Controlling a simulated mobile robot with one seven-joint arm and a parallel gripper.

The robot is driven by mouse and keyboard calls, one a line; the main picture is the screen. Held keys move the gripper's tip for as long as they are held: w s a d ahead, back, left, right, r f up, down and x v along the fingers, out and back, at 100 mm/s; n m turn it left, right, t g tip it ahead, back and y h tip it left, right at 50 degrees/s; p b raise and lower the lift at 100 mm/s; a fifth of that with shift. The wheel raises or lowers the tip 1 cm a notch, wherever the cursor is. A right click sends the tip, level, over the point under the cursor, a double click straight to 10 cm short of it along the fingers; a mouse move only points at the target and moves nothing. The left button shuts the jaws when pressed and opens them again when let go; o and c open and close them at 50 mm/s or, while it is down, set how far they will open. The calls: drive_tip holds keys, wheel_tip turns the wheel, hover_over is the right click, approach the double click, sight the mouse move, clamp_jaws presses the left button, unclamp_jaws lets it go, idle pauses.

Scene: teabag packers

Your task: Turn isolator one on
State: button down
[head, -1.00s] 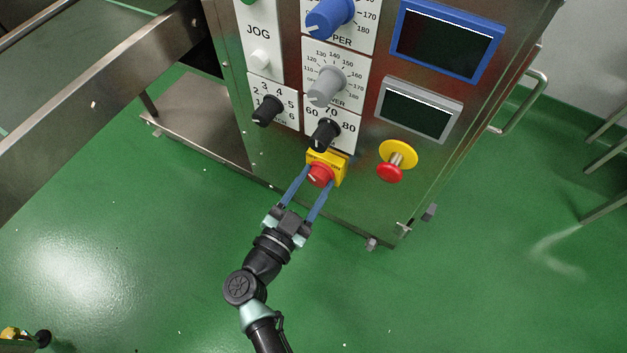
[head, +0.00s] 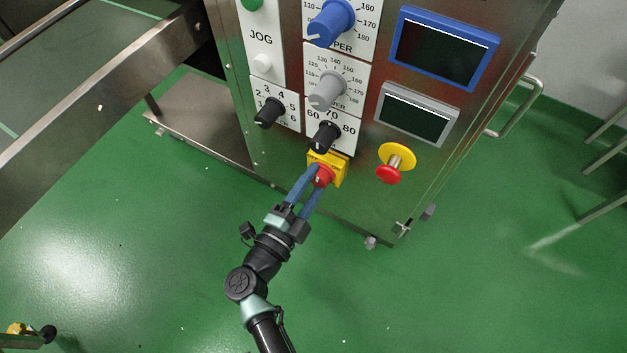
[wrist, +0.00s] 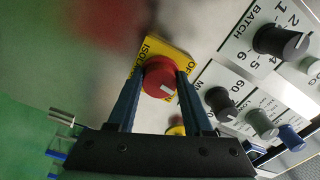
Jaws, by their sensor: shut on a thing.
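The isolator is a red rotary knob (head: 325,175) on a yellow square plate (head: 341,164), low on the steel cabinet front. In the wrist view the red knob (wrist: 159,78) has a white mark at its lower right, and the yellow plate (wrist: 151,45) carries partly hidden lettering, including "ISO". My gripper (head: 315,181) reaches it from below left in the head view. Its two blue fingers, also in the wrist view (wrist: 157,88), are shut on the red knob from both sides. The fingers hide part of the knob and plate.
A red emergency stop (head: 389,173) with a yellow collar (head: 398,155) sits to the right. A black dial (head: 325,135) is just above the isolator, with another black dial (head: 270,111) up left. A conveyor frame (head: 100,100) stands at left.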

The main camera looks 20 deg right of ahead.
drive_tip(key=m, duration=0.4)
drive_tip(key=shift+a+b, duration=0.1)
drive_tip(key=shift+b, duration=0.2)
drive_tip(key=shift+m+b, duration=0.3)
drive_tip(key=shift+m, duration=1.3)
drive_tip(key=shift+c, duration=1.5)
unclamp_jaws()
drive_tip(key=shift+r, duration=0.1)
drive_tip(key=p+v, duration=0.4)
drive_tip(key=v, duration=0.9)
